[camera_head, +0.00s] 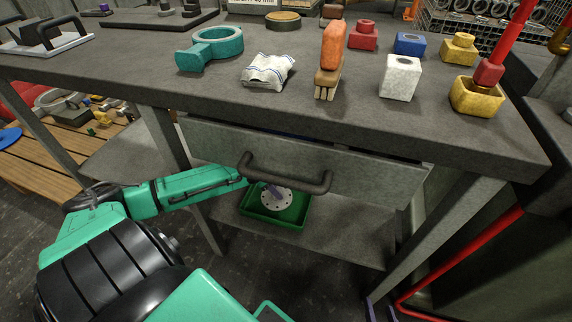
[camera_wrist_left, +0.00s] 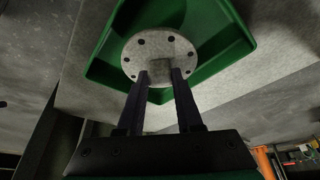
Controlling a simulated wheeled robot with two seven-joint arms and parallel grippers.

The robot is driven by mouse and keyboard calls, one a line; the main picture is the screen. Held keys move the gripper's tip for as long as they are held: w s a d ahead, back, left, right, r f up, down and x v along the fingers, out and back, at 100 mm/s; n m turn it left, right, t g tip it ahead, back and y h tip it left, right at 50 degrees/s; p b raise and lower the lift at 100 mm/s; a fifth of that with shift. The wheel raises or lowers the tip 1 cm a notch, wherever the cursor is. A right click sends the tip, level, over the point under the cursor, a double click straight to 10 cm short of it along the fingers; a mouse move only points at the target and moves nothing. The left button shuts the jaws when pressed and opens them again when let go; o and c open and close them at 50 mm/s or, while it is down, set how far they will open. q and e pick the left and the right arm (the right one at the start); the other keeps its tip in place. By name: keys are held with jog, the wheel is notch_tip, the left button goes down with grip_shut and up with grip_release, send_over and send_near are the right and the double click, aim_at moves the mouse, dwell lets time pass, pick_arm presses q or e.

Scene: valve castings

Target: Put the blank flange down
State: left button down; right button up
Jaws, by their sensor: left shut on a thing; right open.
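The blank flange (camera_head: 278,199) is a pale grey round disc with a ring of bolt holes. It is at the green tray (camera_head: 270,219) on the shelf below the bench. In the left wrist view the flange (camera_wrist_left: 150,45) lies within the outline of the tray (camera_wrist_left: 215,75). I cannot tell whether it touches the tray floor. My left gripper (camera_wrist_left: 161,73) is shut on the small block at the flange's middle; in the head view this gripper (camera_head: 271,189) reaches in under the drawer handle. My right gripper (camera_head: 380,311) is open and empty at the bottom edge.
A drawer with a dark bar handle (camera_head: 285,178) hangs just above my left gripper. The bench top (camera_head: 340,115) holds a teal ring part (camera_head: 213,50), a folded cloth (camera_head: 268,71), a brush (camera_head: 331,58) and several coloured blocks. Bare shelf surrounds the tray.

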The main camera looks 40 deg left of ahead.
pick_arm(q)
jog(key=shift+w+r, duration=0.1)
jog(key=shift+w, duration=0.45)
pick_arm(e)
jog(key=shift+w, duration=0.45)
pick_arm(q)
notch_tip(320, 180, down, 2)
jog(key=b, duration=0.3)
jog(key=shift+f, duration=0.5)
pick_arm(e)
notch_tip(320, 180, down, 3)
jog(key=shift+r+t, duration=0.1)
jog(key=shift+t, duration=0.2)
pick_arm(q)
jog(key=shift+f, duration=0.1)
